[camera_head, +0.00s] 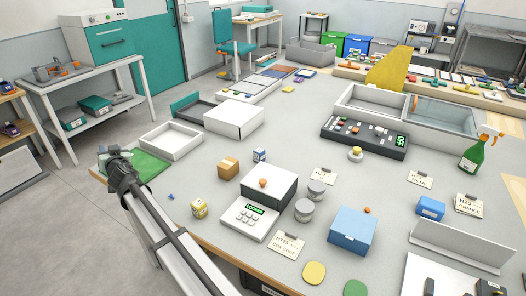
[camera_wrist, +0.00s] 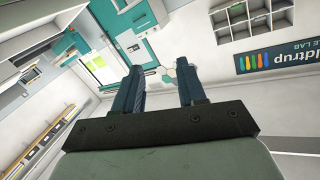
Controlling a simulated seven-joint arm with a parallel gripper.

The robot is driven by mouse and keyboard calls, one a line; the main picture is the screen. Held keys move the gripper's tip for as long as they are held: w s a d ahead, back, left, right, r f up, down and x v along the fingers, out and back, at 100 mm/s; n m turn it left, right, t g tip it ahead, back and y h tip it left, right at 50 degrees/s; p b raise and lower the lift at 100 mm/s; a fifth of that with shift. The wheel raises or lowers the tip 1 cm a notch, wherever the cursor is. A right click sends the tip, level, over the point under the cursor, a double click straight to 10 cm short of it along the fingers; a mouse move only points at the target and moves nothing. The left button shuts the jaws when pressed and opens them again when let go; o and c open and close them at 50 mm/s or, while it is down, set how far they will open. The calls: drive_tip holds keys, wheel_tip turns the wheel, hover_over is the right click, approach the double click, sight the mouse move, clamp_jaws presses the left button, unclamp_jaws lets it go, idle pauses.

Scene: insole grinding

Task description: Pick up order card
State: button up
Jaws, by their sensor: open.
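Several printed cards with dark clips lie on the grey table. One is at the front middle, a cream card (camera_head: 286,246) reading roughly "H725 BOX CODE". Another card (camera_head: 323,176) lies near the centre, one card (camera_head: 420,179) further right, and a card (camera_head: 468,205) reading roughly "H25 ORANGE" at the right. I cannot tell which is the order card. My gripper (camera_wrist: 160,82) shows in the wrist view with its two blue fingers apart and nothing between them. It faces the room's wall, away from the cards. My arm reaches up the left of the head view.
Grey round tins (camera_head: 304,210), a blue box (camera_head: 352,231) and a green spray bottle (camera_head: 473,155) stand nearby. A white angled rack (camera_head: 460,246) is front right.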

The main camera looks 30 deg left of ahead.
drive_tip(key=w+d+r+m+t+h, duration=0.15)
drive_tip(key=w+d, duration=0.35)
drive_tip(key=w, duration=0.5)
drive_tip(key=w+d+r+m+t+h, duration=0.1)
drive_tip(key=w+d+t+h, duration=0.1)
drive_tip(key=w+d, duration=0.5)
drive_tip(key=w+d+r+m+t+h, duration=0.1)
drive_tip(key=w+d+r+m+h, duration=0.1)
drive_tip(key=w, duration=1)
drive_tip(key=w+d+f+n+h, duration=0.1)
drive_tip(key=w+d+f+h, duration=0.15)
drive_tip(key=w+d, duration=1.1)
drive_tip(key=w+d+f+n+h, duration=0.15)
drive_tip(key=w+d+h, duration=0.25)
drive_tip(key=w+d, duration=0.9)
drive_tip(key=w+d+n+h, duration=0.2)
drive_tip(key=w+d, duration=0.1)
drive_tip(key=d, duration=1.4)
drive_tip(key=n+g+h, duration=0.2)
drive_tip(key=n+g, duration=0.5)
drive_tip(key=g, duration=0.1)
approach(472, 196)
drive_tip(key=x, duration=0.3)
drive_tip(key=shift+s+a+f+t, duration=0.1)
drive_tip(key=shift+a+f+t, duration=0.05)
drive_tip(key=shift+t, duration=0.1)
drive_tip(key=shift+d+x, duration=0.15)
drive_tip(key=shift+x, duration=1.2)
drive_tip(key=shift+d+x, duration=0.1)
drive_tip(key=shift+x, duration=1.25)
